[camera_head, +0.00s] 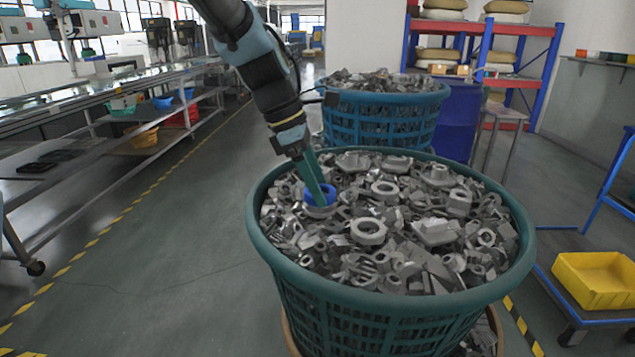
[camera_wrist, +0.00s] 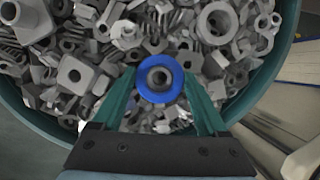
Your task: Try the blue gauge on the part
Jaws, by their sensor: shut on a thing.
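The blue gauge (camera_head: 330,191) is a ring low over the heap at the left of the near basket. It also shows in the wrist view (camera_wrist: 160,97), between the green fingertips of my gripper (camera_wrist: 160,79). My gripper (camera_head: 320,193) points down and is shut on the gauge. A grey round part (camera_head: 319,212) lies directly beneath the gauge in the head view. Through the ring's hole in the wrist view I see grey metal with a dark centre. I cannot tell whether the gauge touches or surrounds this part.
The near teal basket (camera_head: 527,240) is heaped with loose grey metal parts. A second blue basket (camera_head: 375,110) of parts and a blue drum (camera_head: 457,122) stand behind it. A yellow bin (camera_head: 597,282) sits on a cart at right. Floor to the left is clear.

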